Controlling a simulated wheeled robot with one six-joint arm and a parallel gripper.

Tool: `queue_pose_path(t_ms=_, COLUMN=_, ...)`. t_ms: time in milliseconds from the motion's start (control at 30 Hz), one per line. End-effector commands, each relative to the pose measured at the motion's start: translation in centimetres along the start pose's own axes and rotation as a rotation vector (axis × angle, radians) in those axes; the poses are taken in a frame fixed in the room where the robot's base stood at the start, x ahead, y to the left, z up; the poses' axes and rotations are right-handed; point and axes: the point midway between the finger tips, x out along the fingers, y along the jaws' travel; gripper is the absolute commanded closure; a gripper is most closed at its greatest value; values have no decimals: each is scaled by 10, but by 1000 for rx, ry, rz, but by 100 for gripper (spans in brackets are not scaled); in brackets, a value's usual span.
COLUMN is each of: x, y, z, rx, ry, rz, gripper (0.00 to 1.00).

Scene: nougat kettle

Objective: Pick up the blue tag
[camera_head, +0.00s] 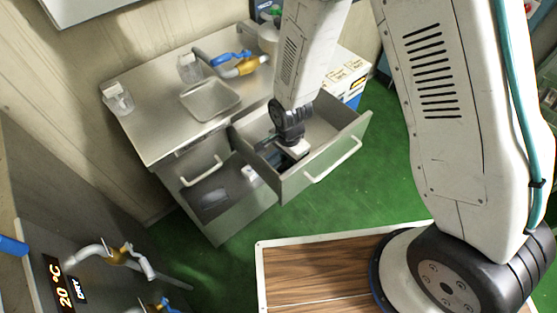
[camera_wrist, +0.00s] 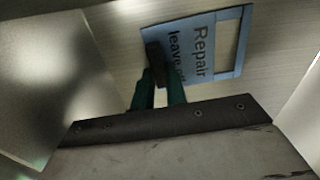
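The blue tag (camera_wrist: 228,48) shows in the wrist view as a light blue plate with dark lettering, "Repair" and "leave", and a rectangular cut-out at one end. It is against the pale bottom of the open drawer (camera_head: 343,159). My gripper (camera_wrist: 158,62) has teal fingers with a dark tip, which overlaps the tag's left edge and covers part of the lettering. I cannot tell whether the fingers grip the tag or are only in front of it. In the head view my gripper (camera_head: 291,152) reaches down inside the drawer, and the tag is not visible there.
The drawer walls stand close around my gripper, with a handle (camera_head: 332,161) on the front. A lower compartment (camera_head: 225,190) is open. Green floor lies to the right.

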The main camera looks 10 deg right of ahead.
Motion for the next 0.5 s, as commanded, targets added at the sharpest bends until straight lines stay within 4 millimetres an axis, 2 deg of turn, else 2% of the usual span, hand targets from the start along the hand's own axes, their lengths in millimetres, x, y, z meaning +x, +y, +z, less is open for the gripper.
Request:
queue_pose_path(t_ms=333, x=-1, y=0, z=0, rx=0, ry=0, rz=0, gripper=100)
queue_pose_path(t_ms=500, x=-10, y=0, z=0, rx=0, ry=0, rz=-1, gripper=100)
